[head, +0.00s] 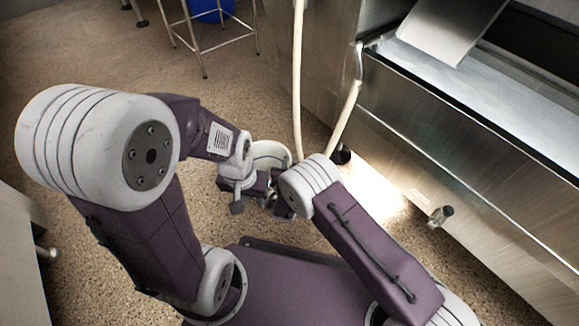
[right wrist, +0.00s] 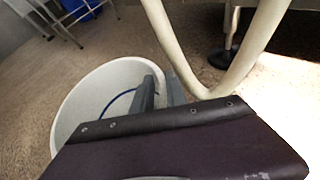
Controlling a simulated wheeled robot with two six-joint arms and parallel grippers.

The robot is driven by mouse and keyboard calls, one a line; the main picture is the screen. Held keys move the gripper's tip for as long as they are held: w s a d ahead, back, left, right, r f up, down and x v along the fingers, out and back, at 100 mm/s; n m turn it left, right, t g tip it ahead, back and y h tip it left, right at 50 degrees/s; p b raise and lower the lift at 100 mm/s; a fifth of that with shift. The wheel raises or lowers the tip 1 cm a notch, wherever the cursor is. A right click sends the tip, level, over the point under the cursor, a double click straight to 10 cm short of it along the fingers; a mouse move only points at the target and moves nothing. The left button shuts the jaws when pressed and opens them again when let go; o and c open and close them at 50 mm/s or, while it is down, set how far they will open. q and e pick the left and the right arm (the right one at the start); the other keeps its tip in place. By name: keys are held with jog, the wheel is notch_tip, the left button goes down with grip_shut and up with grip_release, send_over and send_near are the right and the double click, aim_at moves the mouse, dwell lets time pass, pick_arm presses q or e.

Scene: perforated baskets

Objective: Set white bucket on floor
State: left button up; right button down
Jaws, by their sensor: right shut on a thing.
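The white bucket (head: 270,150) is just beyond my two grippers in the head view, partly hidden by them. In the right wrist view the bucket (right wrist: 72,108) is open towards the camera, with a thin blue line inside it. My right gripper (head: 274,195) is shut on the bucket's rim at the near right side; its fingers (right wrist: 160,95) show at the rim in the right wrist view. My left gripper (head: 245,195) is close beside it, on the near left of the bucket; its jaw opening is unclear. Whether the bucket's bottom touches the floor (head: 120,65) is hidden.
Pale pipes (head: 298,70) run down just behind the bucket. A stainless steel unit (head: 460,150) with a protruding knob (head: 440,214) stands on the right. A metal stand (head: 200,45) with a blue container (head: 212,10) is at the back. Open floor lies at the left back.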

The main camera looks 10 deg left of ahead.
jog(key=c, duration=1.3)
grip_release()
jog(key=shift+s+r+p, duration=0.2)
jog(key=shift+r+p, duration=0.1)
jog(key=shift+r, duration=0.05)
jog(key=p+v, duration=0.7)
jog(key=v, duration=0.4)
jog(key=shift+s+d, duration=0.1)
jog(key=shift+s, duration=0.2)
